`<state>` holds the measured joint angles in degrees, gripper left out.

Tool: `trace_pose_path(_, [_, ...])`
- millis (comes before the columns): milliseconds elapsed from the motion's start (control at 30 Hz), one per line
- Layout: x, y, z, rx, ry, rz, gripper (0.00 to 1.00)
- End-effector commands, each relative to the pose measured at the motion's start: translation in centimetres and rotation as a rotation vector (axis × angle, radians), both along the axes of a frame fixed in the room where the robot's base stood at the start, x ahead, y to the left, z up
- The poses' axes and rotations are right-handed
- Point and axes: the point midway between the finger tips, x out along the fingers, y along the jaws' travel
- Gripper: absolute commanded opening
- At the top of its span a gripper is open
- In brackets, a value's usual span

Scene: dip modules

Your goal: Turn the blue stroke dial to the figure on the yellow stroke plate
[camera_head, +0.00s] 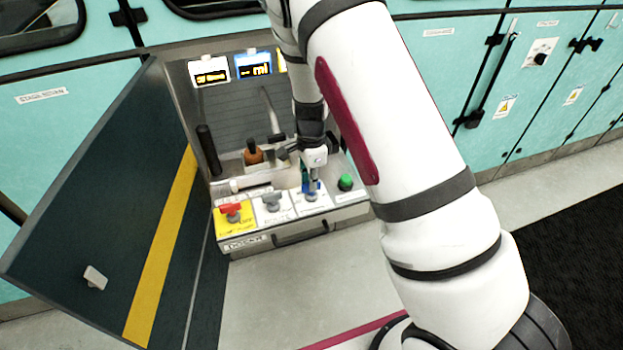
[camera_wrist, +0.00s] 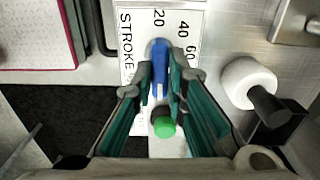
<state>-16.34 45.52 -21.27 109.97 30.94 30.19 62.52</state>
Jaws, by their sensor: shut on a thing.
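The blue stroke dial (camera_wrist: 160,68) is in the wrist view, on a white plate (camera_wrist: 127,62) lettered STROKE with figures 20, 40 and 60. My gripper (camera_wrist: 161,82) has its green fingers closed on both sides of the dial. The dial's bar stands nearly upright in that view, its upper end towards the figures; the exact setting cannot be told. In the head view my gripper (camera_head: 311,184) reaches down to the front panel, and the dial is mostly hidden. A yellow-edged plate (camera_head: 282,62) at the back is mostly hidden behind my arm, and its figure cannot be read.
A green button (camera_head: 345,182) is right of the dial. A grey knob (camera_head: 271,199) and a red knob (camera_head: 230,210) on yellow are to its left. White (camera_head: 209,72) and blue-framed (camera_head: 253,65) displays stand behind. An open dark door (camera_head: 110,210) borders the left.

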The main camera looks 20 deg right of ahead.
Motion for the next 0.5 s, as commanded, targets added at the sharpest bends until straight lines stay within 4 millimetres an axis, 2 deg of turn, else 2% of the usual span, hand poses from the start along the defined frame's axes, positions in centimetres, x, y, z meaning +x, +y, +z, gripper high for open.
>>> trace_pose_path(500, [0.02,0.05,0.00,0.001,0.000,-0.038,0.00])
